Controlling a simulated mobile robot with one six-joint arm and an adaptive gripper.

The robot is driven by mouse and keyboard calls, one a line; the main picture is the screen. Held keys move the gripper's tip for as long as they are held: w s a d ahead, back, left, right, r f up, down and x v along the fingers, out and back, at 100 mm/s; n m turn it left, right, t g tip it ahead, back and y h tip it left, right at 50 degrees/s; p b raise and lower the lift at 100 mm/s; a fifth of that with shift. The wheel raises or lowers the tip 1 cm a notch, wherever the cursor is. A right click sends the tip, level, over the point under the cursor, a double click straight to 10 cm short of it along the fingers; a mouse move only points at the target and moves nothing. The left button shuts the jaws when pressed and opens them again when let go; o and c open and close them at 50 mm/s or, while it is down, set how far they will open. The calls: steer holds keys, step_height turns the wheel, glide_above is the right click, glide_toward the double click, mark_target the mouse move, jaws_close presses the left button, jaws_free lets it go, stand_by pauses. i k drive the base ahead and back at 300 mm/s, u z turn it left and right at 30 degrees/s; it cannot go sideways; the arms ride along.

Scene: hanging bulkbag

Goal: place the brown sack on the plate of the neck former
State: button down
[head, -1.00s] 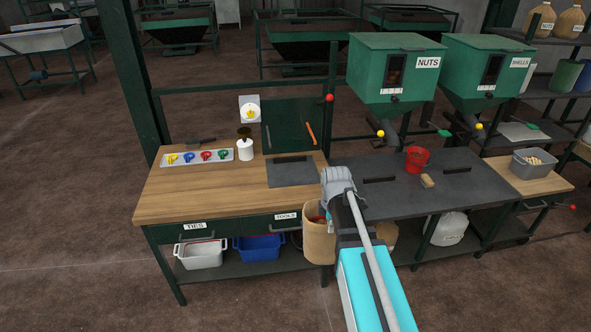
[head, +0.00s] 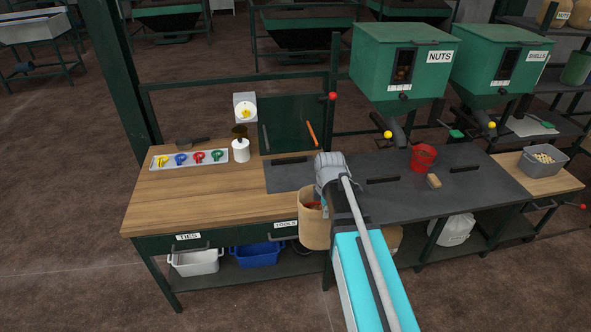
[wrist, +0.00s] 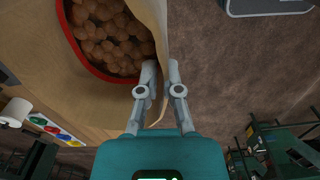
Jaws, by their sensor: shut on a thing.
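The brown sack (head: 313,228) hangs at the front edge of the bench, below and left of my gripper (head: 330,172). In the wrist view the sack (wrist: 85,105) is open, with a red ring inside its mouth and brown nuts in it. My gripper (wrist: 161,75) is shut on the cloth at the sack's rim. Most of the sack's lower part is out of the wrist view. I cannot clearly identify the neck former.
The wooden bench top (head: 190,205) has a tray of coloured ties (head: 190,159) at its back left. A dark bench (head: 400,205) on the right holds a red bucket (head: 423,158) and a small block (head: 434,181). The green NUTS hopper (head: 405,65) overhangs it.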

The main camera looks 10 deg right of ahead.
mark_target(292, 174)
steer(key=i, duration=0.9)
steer(key=u, duration=0.05)
